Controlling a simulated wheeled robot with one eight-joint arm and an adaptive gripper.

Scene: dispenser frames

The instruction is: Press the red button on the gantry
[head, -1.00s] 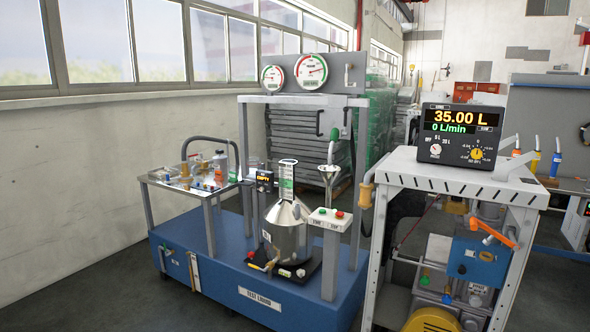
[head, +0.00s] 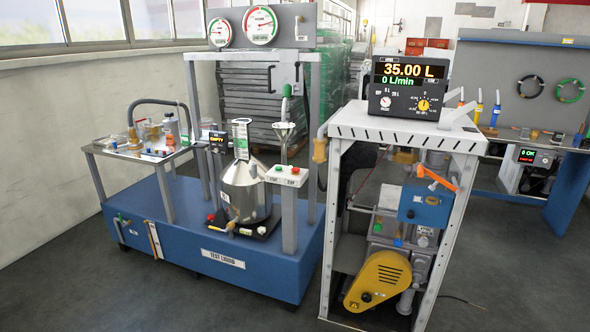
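The gantry (head: 313,140) is a grey frame standing on a blue base. A white button box (head: 285,177) sits on a post at its front right. The box carries a green button on the left and a red button (head: 294,170) on the right, with small labels on its front face. Nothing covers the red button. My gripper is not in view.
A steel vessel (head: 246,190) stands left of the button box. A white cart (head: 345,128) with a display reading 35.00 L stands close on the right. The blue base (head: 170,226) juts out in front of the gantry. Grey floor lies clear in the foreground.

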